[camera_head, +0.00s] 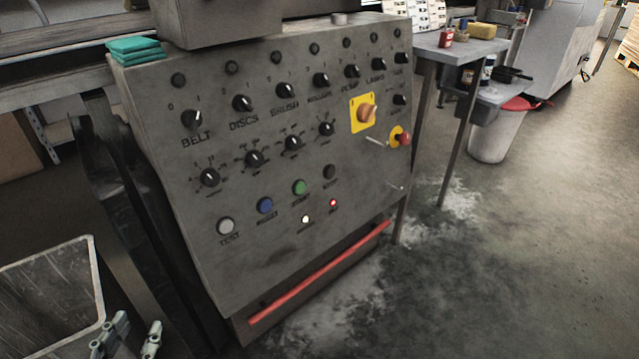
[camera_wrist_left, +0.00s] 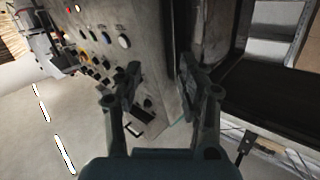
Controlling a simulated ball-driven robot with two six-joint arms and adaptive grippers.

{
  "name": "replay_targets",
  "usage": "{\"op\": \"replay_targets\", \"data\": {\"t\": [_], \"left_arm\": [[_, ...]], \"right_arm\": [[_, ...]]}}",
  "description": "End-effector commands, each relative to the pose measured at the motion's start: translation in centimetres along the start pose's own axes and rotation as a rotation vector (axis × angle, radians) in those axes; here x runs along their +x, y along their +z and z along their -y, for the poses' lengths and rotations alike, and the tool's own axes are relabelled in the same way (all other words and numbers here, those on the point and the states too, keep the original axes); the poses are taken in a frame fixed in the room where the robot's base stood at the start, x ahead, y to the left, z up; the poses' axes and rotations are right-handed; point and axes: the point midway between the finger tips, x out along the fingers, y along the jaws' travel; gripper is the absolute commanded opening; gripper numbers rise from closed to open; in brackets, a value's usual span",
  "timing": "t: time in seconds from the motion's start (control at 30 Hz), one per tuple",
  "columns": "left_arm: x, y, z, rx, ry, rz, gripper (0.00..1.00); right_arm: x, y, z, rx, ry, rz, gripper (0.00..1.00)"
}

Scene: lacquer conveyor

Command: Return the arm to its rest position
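My left gripper (camera_head: 132,340) shows at the bottom left of the head view, in front of and below the control panel. In the left wrist view its two fingers (camera_wrist_left: 160,95) stand apart with nothing held between them. The grey control panel (camera_head: 270,240) is apart from the gripper in the head view. It also shows tilted beyond the fingers in the left wrist view (camera_wrist_left: 152,50). The rest of my left arm is mostly out of the head view. My right gripper is in neither view.
An open grey bin (camera_head: 50,245) stands close to the left gripper. A red bar (camera_head: 320,272) runs along the panel's lower edge. Teal cloths (camera_head: 135,48) lie on the panel's top left. A side table (camera_head: 455,50) and white bucket (camera_head: 493,135) stand right; floor there is clear.

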Motion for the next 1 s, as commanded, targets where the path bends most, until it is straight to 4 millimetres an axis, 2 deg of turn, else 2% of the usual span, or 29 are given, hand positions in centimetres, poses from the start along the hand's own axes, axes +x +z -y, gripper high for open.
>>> {"op": "replay_targets", "data": {"t": [0.03,0.1,0.17,0.2,0.27,0.3,0.4,0.5,0.6,0.7,1.0], "left_arm": [[-1.7,2.1,0.2,-0.010,-0.001,0.138,0.40],[-5.1,7.4,0.1,-0.023,0.001,0.342,0.40],[-8.7,11.4,-0.1,-0.034,0.001,0.508,0.40],[-11.2,13.8,-0.3,-0.041,0.002,0.613,0.40],[-15.4,17.1,-0.5,-0.050,0.004,0.766,0.40],[-18.2,18.9,-0.7,-0.056,0.005,0.862,0.40],[-25.1,22.8,-1.2,-0.068,0.008,1.078,0.40],[-30.6,25.3,-1.6,-0.078,0.010,1.244,0.40],[-34.3,26.4,-1.9,-0.084,0.012,1.362,0.40],[-35.7,26.7,-2.0,-0.087,0.013,1.427,0.40],[-35.8,26.6,-2.0,-0.087,0.013,1.429,0.40]], "right_arm": [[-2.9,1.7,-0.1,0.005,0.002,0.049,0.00],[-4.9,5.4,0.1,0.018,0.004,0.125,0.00],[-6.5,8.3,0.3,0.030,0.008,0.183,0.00],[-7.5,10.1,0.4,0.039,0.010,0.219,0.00],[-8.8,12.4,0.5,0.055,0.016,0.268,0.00],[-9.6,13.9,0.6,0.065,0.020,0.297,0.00],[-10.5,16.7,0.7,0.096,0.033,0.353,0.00],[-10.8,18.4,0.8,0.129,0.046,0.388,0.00],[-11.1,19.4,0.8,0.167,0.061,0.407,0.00],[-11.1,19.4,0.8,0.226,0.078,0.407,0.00],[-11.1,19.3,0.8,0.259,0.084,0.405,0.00]]}}
